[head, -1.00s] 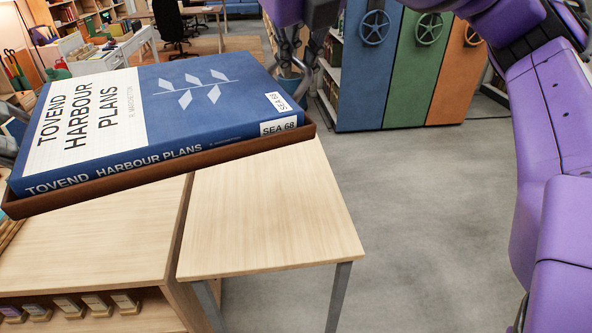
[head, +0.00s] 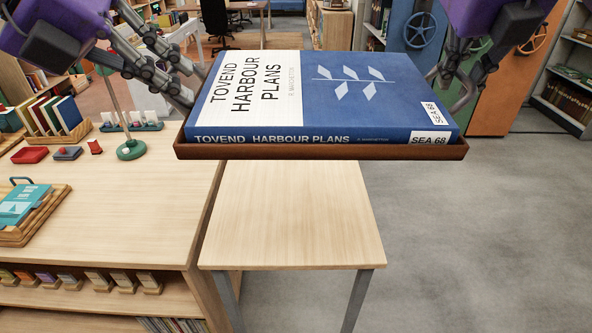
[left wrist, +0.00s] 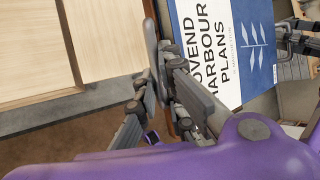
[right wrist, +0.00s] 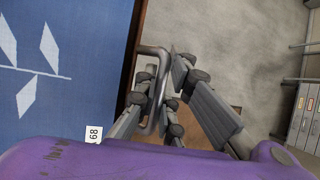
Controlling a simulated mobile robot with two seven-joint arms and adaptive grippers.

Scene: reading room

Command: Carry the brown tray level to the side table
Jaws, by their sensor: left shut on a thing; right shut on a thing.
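The brown tray (head: 320,152) is held up in the air with a large blue and white book (head: 380,95) lying flat on it. Its front rim looks level in the head view. The pale wooden side table (head: 295,220) stands lower, partly hidden behind the tray, with its visible top bare. My left gripper (head: 188,92) is shut at the tray's left end. My right gripper (head: 445,82) is shut at the right end, around a metal handle (right wrist: 160,85) in the right wrist view. The left grip is partly hidden by the fingers in the left wrist view (left wrist: 158,85).
A wooden shelf unit (head: 110,225) stands left of the side table. On it are a green lamp base (head: 131,150), a row of books (head: 55,115) and a small wooden tray (head: 50,225). Grey floor (head: 480,230) is clear to the right.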

